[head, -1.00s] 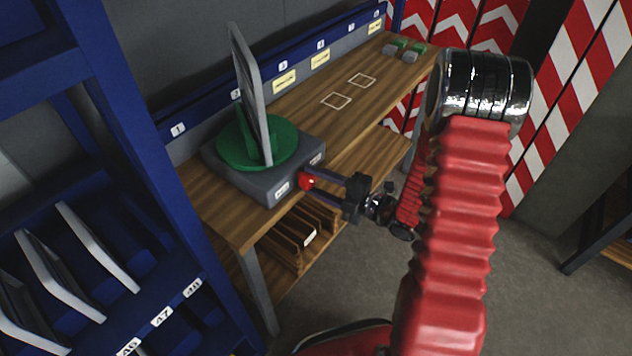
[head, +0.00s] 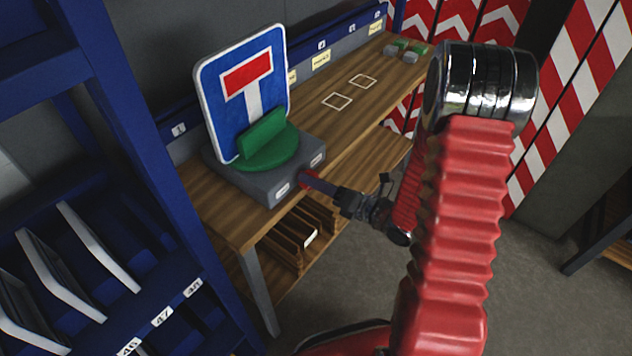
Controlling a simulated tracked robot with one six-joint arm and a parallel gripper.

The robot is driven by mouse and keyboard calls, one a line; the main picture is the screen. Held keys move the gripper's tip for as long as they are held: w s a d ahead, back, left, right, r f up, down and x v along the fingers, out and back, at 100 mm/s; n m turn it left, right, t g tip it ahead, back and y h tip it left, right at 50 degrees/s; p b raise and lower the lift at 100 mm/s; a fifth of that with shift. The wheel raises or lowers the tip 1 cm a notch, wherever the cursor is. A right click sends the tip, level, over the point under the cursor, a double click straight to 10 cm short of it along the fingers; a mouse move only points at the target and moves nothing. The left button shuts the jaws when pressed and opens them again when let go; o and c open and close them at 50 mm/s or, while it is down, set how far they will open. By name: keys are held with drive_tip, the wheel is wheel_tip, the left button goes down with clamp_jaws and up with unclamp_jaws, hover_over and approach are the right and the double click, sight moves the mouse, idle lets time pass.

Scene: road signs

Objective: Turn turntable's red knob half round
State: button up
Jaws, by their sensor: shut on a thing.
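The turntable has a grey base (head: 262,190) and a green round plate (head: 268,158) on top, at the near left end of the wooden workbench. A blue square road sign (head: 246,92) with a white T and a red bar stands upright on the plate, its face toward me. A green holder (head: 262,134) stands in front of its lower edge. The red knob (head: 305,180) is on the right side of the base, mostly hidden by the fingers. My gripper (head: 312,181) reaches it from the right and is shut on it, with the fingers turned about their own axis.
A blue rack (head: 150,150) with several grey-edged signs stands close on the left. The bench top (head: 310,120) has white outlined squares and small green-and-grey blocks (head: 405,50) at the far end. Wooden slots (head: 300,230) are below. Open floor lies right.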

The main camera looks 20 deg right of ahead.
drive_tip(key=n, duration=0.5)
drive_tip(key=n+t+h, duration=0.1)
drive_tip(key=n, duration=0.5)
drive_tip(key=n+t, duration=0.1)
drive_tip(key=n, duration=0.5)
drive_tip(key=shift+s+a+f, duration=0.25)
drive_tip(key=shift+a+f, duration=0.05)
drive_tip(key=shift+f, duration=0.05)
drive_tip(key=shift+t, duration=0.3)
drive_tip(key=o, duration=1.1)
drive_tip(key=shift+c, duration=0.2)
drive_tip(key=shift+m, duration=0.3)
